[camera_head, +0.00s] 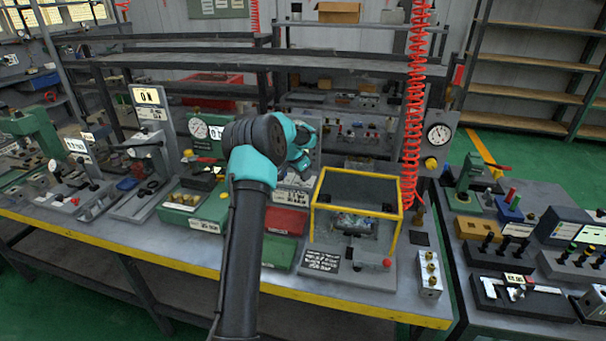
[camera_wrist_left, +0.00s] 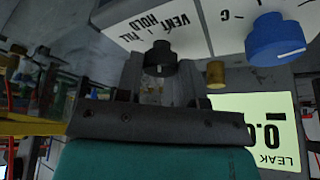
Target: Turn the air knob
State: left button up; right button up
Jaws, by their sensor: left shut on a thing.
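In the left wrist view, a black knob (camera_wrist_left: 160,57) stands on a light panel (camera_wrist_left: 135,32) marked FILL, HOLD and VENT. It looks like the air knob. My left gripper (camera_wrist_left: 163,76) has its dark fingers at this knob and is shut on it. A blue knob (camera_wrist_left: 275,38) with a white pointer line sits to the right on a neighbouring panel, apart from the fingers. In the head view my left gripper (camera_head: 303,147) reaches to the equipment at the middle of the bench. My own arm hides much of the knob's panel there. My right gripper is not in view.
A brass fitting (camera_wrist_left: 215,74) and a lit LEAK display (camera_wrist_left: 265,125) are close to the fingers. A yellow-framed guard box (camera_head: 357,207) stands right of my arm. A red coiled hose (camera_head: 415,100) hangs nearby. Bench equipment crowds the left side.

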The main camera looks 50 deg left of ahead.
pick_arm(q)
jog(key=n+y, duration=0.1)
jog(key=n, duration=0.2)
jog(key=n+y, duration=0.1)
jog(key=n, duration=0.1)
jog(key=shift+d+n, duration=0.2)
jog(key=shift+n, duration=0.2)
jog(key=shift+w+n+g+y, duration=0.1)
jog(key=shift+n+g+y, duration=0.35)
jog(key=shift+n, duration=0.8)
jog(key=shift+w+n+g+y, duration=0.1)
jog(key=shift+n+g+y, duration=0.35)
jog(key=shift+n, duration=0.8)
jog(key=o, duration=0.9)
jog(key=shift+s+d+r, duration=0.1)
jog(key=shift+r, duration=0.05)
jog(key=v, duration=1.7)
jog(key=shift+d, duration=0.1)
